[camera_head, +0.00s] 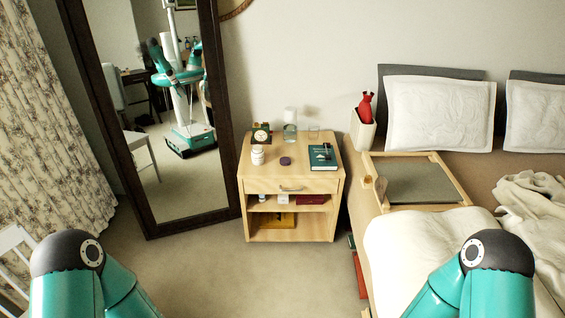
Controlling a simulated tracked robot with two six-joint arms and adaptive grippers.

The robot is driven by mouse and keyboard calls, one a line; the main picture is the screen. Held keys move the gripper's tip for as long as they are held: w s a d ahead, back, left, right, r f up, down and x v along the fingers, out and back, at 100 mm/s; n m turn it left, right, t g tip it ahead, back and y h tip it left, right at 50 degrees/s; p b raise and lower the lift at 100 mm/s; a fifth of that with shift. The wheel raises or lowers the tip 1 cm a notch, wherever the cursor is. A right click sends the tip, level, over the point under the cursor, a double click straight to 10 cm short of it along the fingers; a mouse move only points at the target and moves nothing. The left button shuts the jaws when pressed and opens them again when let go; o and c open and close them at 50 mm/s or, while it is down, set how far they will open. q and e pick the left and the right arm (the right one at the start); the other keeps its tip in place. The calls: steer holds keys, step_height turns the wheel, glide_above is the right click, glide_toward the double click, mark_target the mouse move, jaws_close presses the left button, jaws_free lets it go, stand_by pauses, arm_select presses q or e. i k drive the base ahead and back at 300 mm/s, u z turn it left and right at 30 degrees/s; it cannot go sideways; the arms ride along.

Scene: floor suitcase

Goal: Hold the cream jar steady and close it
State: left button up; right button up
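A small white jar or bottle (257,156) stands upright near the front left of the nightstand's top. A low, dark purple round piece (285,161) lies to its right, apart from it. At this size I cannot tell whether the purple piece is a lid or a small jar, or whether the white one is open. Only my teal arm links with dark joints show, at the bottom left and bottom right. Neither gripper is in view, and both arms are well short of the nightstand in the picture.
The wooden nightstand (252,186) also bears a clock (261,136), a glass carafe (290,130) and a dark green book (322,157). A tall mirror (228,150) leans at left. A bed with a wooden tray (445,167) stands at right. The floor (220,265) in front is clear.

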mark_target(257, 151)
steer(key=i, duration=1.55)
steer(key=u, duration=0.35)
steer(key=i, duration=1.3)
steer(key=u, duration=0.15)
